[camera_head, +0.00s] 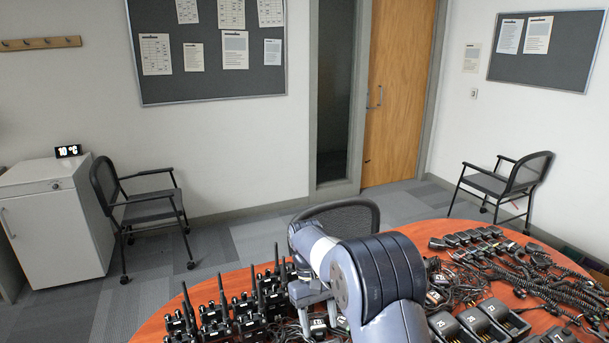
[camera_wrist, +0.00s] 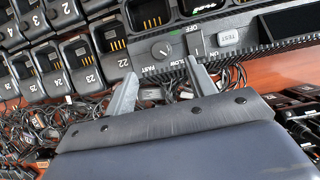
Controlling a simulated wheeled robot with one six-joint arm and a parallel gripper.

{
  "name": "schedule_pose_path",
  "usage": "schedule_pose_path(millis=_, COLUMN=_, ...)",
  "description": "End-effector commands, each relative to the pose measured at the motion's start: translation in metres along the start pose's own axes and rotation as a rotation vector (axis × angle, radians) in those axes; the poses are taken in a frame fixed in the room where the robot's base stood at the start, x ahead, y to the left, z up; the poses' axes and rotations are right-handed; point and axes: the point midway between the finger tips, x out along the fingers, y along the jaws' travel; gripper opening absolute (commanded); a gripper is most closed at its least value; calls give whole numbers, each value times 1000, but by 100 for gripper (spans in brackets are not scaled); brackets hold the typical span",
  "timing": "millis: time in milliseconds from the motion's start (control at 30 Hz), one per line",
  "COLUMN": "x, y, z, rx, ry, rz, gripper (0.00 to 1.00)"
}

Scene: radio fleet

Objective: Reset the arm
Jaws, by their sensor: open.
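My arm reaches out over the wooden table (camera_head: 418,232) in the head view, and its links hide part of the tabletop. My gripper (camera_wrist: 160,85) shows in the wrist view with its two fingers spread apart and nothing between them. It is above the table, facing a dark charger unit (camera_wrist: 195,45) with a dial marked slow and fast. Numbered single chargers (camera_wrist: 82,62) stand in rows to the left of the fingers. Loose cables (camera_wrist: 62,122) lie below them. I cannot tell how high the fingertips are above these things.
Several radios with antennas (camera_head: 225,312) stand at the table's left. Chargers (camera_head: 480,322) and coiled cords (camera_head: 540,270) crowd the right. A chair (camera_head: 340,212) stands close behind the table. A white cabinet (camera_head: 58,225) and another chair (camera_head: 140,205) are at left. Floor beyond the table is open.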

Motion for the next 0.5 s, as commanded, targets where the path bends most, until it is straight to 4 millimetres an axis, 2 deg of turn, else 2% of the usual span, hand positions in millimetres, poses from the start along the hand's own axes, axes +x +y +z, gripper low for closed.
schedule_pose_path(millis=367, x=77, y=0, z=2, rx=1, ry=-5, rz=-1, gripper=53)
schedule_pose_path(millis=500, x=75, y=2, z=1, rx=151, ry=1, rz=-63, gripper=53)
